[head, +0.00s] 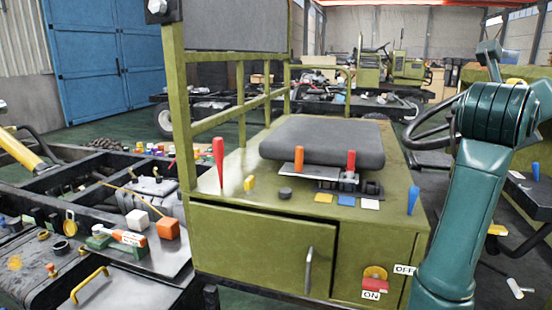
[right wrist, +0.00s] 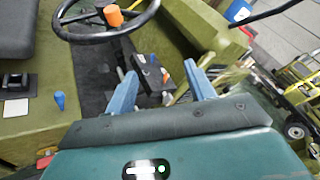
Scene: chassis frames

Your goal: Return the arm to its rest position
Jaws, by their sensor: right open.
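My right arm (head: 462,220) is teal and rises along the right side of the head view, beside the olive seat box. My right gripper (right wrist: 160,70) shows in the right wrist view with its two blue fingers spread apart and nothing between them. It is over the cab floor, and a dark pedal or lever unit shows beyond the fingers. In the head view I cannot make out the fingers. My left gripper is in neither view.
A grey seat (head: 322,140) tops the olive box (head: 250,240), with red and blue levers around it. A steering wheel (right wrist: 105,22) with an orange knob lies beyond my right gripper. An olive railing (head: 235,105) stands left of the seat. A chassis frame (head: 60,170) lies farther left.

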